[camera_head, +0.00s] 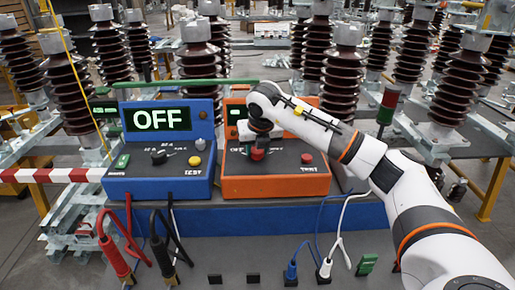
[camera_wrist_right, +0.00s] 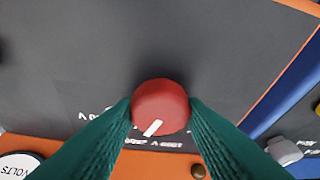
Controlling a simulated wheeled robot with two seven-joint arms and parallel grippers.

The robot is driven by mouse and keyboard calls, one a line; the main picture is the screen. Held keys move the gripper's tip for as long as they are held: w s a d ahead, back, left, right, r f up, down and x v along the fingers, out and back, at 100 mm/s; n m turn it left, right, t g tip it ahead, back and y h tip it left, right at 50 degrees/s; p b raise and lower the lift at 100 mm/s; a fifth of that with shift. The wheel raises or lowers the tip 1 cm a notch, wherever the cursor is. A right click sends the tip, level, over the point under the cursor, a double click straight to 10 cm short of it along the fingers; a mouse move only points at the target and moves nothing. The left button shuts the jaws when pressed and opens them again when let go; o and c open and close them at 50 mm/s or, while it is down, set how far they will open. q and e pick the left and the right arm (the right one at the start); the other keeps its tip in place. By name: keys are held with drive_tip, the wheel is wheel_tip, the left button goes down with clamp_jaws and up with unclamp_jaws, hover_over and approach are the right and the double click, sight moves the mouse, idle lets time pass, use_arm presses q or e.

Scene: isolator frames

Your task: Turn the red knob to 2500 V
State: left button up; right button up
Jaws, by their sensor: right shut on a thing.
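The red knob (camera_head: 258,154) is on the sloped front panel of the orange tester (camera_head: 275,187). My right gripper (camera_head: 259,138) reaches down onto it from above. In the right wrist view the red knob (camera_wrist_right: 160,104) sits between the two green fingers of my right gripper (camera_wrist_right: 161,112), which touch its left and right sides. The knob's white pointer mark (camera_wrist_right: 152,128) points down and slightly left in that view, towards upside-down printed voltage labels. The labels are small and partly hidden by the fingers, so I cannot read them surely. My left gripper is not in view.
A blue tester (camera_head: 160,186) stands left of the orange one, its display reading OFF (camera_head: 158,119). A red button (camera_head: 307,158) is right of the knob. Red and black clamps (camera_head: 115,258) hang in front at left. Tall brown insulators stand behind.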

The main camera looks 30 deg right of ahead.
drive_tip(key=o, duration=1)
drive_tip(key=shift+r, duration=0.1)
drive_tip(key=b+v, duration=0.2)
drive_tip(key=v, duration=1)
drive_tip(key=shift+s, duration=0.1)
